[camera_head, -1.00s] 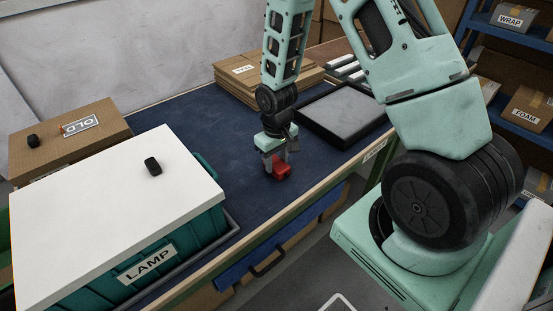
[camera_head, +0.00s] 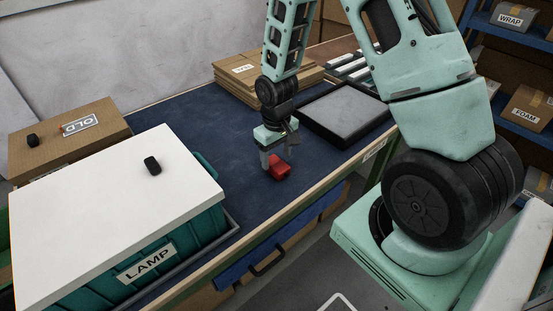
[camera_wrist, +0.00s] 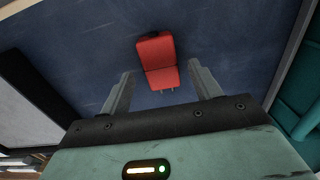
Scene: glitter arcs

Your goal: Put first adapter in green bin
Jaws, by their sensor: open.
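A red adapter (camera_head: 280,172) with two small metal prongs lies on the blue work surface, below my gripper (camera_head: 278,161). In the wrist view, the red adapter (camera_wrist: 158,62) shows between and beyond the two fingertips, with a clear gap on each side. My gripper (camera_wrist: 160,80) is open and holds nothing. A teal-green bin (camera_head: 185,245) labelled LAMP stands at the lower left with a white lid or board over its top, so its inside is hidden. A small black block (camera_head: 153,166), perhaps another adapter, lies on the white top (camera_head: 95,215).
A cardboard box (camera_head: 95,150) marked OLD, with a small black item (camera_head: 33,141) on it, stands at the left. Flat cardboard (camera_head: 235,88) and a black-rimmed grey tray (camera_head: 345,112) lie at the back. The blue surface (camera_head: 180,115) between is clear.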

